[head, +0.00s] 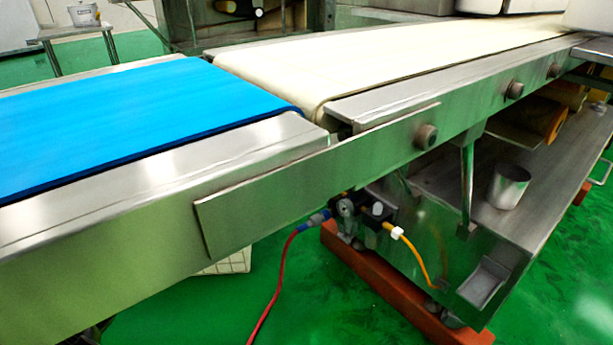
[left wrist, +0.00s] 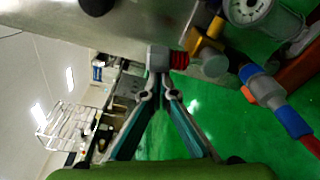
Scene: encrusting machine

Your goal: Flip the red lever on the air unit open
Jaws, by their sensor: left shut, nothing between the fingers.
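The air unit (head: 360,212) hangs under the conveyor in the head view, with a gauge, a blue fitting and a yellow hose. I cannot make out its lever in that view. In the left wrist view the unit's gauge (left wrist: 247,10) and brass-coloured part (left wrist: 207,45) are at upper right. A small red ribbed piece (left wrist: 180,60), probably the red lever, shows just right of my left fingertips. My left gripper (left wrist: 160,58) is shut and empty, its tips close to this piece; I cannot tell whether they touch. Neither gripper shows in the head view.
A steel conveyor with a blue belt (head: 130,115) and a white belt (head: 390,60) runs above the unit. A red hose (head: 273,290) hangs to the green floor. A steel cabinet (head: 440,240) on an orange base (head: 400,312) stands behind, with a metal cup (head: 508,186) on it.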

